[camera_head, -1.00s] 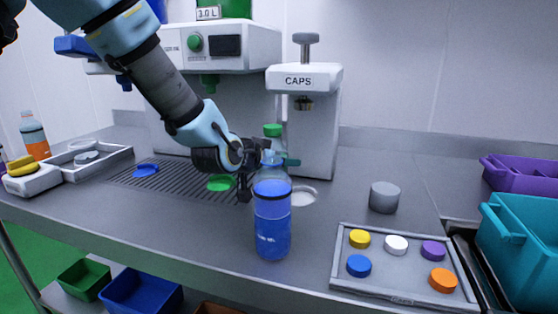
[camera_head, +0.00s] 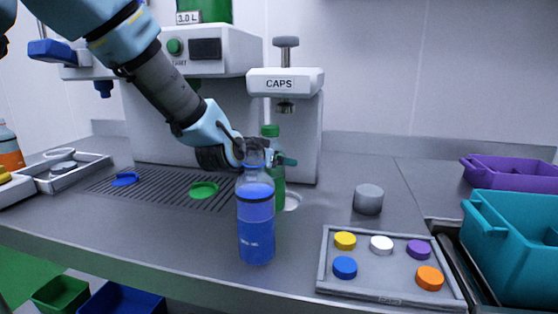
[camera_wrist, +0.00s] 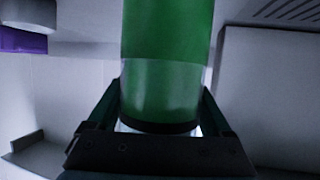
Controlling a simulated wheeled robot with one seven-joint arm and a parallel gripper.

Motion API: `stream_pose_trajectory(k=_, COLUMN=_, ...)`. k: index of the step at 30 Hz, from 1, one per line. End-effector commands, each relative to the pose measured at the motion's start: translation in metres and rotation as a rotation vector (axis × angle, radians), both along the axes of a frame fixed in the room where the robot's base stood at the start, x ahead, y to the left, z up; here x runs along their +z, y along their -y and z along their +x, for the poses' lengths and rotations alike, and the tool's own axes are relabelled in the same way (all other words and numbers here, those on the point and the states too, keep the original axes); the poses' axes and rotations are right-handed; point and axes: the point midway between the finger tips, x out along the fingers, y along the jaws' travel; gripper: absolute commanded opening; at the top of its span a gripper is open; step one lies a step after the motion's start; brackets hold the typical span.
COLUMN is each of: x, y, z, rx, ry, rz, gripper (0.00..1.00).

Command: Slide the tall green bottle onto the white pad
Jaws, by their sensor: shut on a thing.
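The tall green bottle (camera_head: 279,185) stands upright behind and slightly right of a blue bottle, with a green cap (camera_head: 270,131) on top. My gripper (camera_head: 275,157) is shut on its upper part. In the wrist view the green bottle (camera_wrist: 166,60) fills the space between my two fingers (camera_wrist: 162,105). The white pad (camera_head: 293,200) is a pale round disc on the counter below the CAPS press, just right of the green bottle. The blue bottle and my gripper hide the bottle's foot, so I cannot tell whether it overlaps the pad.
The blue bottle (camera_head: 256,225) stands close in front of my gripper. A grey cylinder (camera_head: 368,199) stands to the right. A tray of coloured caps (camera_head: 392,290) lies at the front right. The CAPS press (camera_head: 286,82) rises behind. A drain grille (camera_head: 150,190) lies left.

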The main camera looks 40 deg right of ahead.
Motion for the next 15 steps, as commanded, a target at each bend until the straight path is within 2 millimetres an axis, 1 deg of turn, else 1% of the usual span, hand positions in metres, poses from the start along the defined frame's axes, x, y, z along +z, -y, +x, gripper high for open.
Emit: stream_pose_trajectory(k=15, x=0.002, y=-0.018, z=0.003, rx=0.001, ry=0.002, rz=-0.004, gripper=0.00)
